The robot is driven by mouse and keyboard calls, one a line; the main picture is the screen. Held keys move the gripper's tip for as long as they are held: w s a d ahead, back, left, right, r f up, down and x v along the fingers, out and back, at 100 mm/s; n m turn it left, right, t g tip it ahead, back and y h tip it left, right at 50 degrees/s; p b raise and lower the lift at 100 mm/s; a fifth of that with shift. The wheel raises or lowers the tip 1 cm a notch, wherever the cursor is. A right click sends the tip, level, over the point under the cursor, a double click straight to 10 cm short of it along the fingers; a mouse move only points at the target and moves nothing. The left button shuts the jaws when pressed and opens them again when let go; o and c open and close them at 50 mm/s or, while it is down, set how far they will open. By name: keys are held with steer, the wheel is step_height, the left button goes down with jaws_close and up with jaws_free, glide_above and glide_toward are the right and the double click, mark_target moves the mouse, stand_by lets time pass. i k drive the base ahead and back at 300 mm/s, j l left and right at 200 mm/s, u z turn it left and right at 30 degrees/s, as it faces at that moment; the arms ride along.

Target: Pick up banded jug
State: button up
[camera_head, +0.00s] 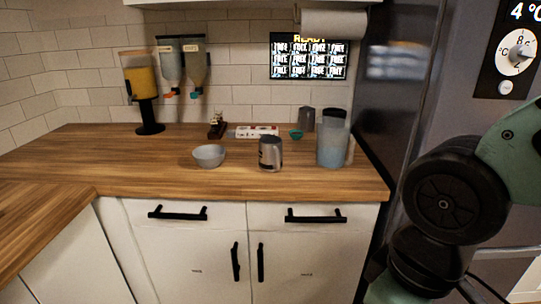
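Two vessels on the wooden counter could be the banded jug, and I cannot tell for sure which it is. A tall grey pitcher (332,148) with a bluish lower part and a handle on its right stands upright near the counter's right end. A shorter silver vessel (271,153) with a dark patch on its side stands upright to its left, apart from it. My arm shows at the right edge, well to the right of both vessels. My gripper is out of view.
A grey bowl (209,155) sits left of the silver vessel. Behind are a small teal bowl (296,134), a red-and-white box (257,131) and a dark container (306,118). A yellow-filled dispenser (141,80) stands back left. The fridge (397,75) borders the counter's right end. The counter's left is clear.

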mark_target(270, 147)
steer(key=i+j, duration=1.05)
steer(key=i+l+z, duration=0.05)
steer(key=i, duration=0.1)
